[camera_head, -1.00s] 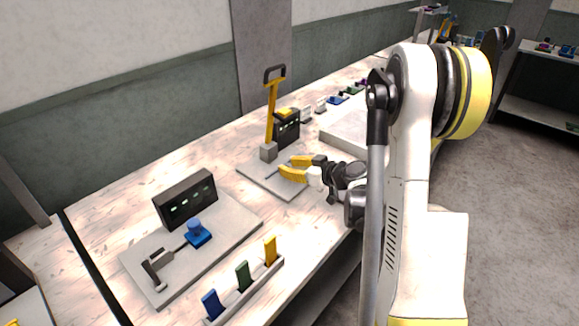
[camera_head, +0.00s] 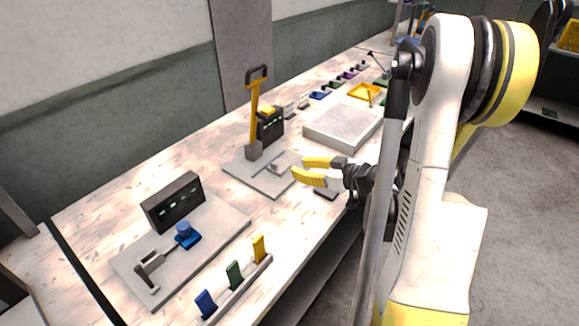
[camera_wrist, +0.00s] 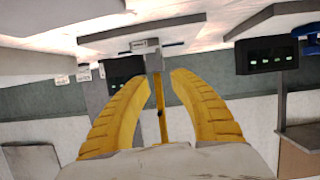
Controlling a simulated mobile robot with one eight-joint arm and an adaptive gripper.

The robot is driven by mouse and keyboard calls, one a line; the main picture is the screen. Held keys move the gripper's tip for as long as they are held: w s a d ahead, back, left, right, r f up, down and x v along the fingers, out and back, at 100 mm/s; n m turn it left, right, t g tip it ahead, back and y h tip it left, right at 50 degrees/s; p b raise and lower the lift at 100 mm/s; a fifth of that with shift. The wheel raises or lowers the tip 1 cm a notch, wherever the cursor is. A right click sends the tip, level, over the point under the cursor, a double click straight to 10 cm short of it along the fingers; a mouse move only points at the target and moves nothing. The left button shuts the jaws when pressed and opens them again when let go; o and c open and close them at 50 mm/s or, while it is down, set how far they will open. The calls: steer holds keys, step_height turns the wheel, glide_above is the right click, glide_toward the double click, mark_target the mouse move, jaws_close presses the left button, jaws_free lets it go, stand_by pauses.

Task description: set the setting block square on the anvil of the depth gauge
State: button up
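A gauge station with a yellow lever (camera_head: 254,105), a grey foot block (camera_head: 254,151) and a dark display (camera_head: 270,124) stands on a grey plate (camera_head: 245,174). A small grey block-like piece (camera_head: 284,162) lies on that plate; the wrist view shows a pale piece (camera_wrist: 145,45) on it. I cannot tell whether this is the setting block, the anvil or both, or whether it sits square. My gripper (camera_head: 299,169) is at the plate's right edge, yellow fingers apart, nothing between them. In the wrist view the open fingers (camera_wrist: 158,78) point towards the station, which appears upside down.
A nearer station with a dark display (camera_head: 173,202) and blue knob (camera_head: 186,234) stands at left. A rack (camera_head: 240,290) holds blue, green and yellow pieces at the front edge. A pale slab (camera_head: 343,124) lies behind my gripper. Bare bench lies between the stations.

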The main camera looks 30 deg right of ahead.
steer(key=s+a+r+m+g+h, duration=0.1)
steer(key=s+a+r+g, duration=0.25)
steer(key=a, duration=0.55)
steer(key=s+a+r+m+g, duration=0.1)
steer(key=s+a+r+g, duration=0.2)
steer(key=a, duration=0.6)
steer(key=s+a+r+m+h, duration=0.2)
steer(key=s+a+h, duration=0.1)
steer(key=s, duration=0.7)
steer(key=shift+s+a+r, duration=0.15)
steer(key=shift+a, duration=0.05)
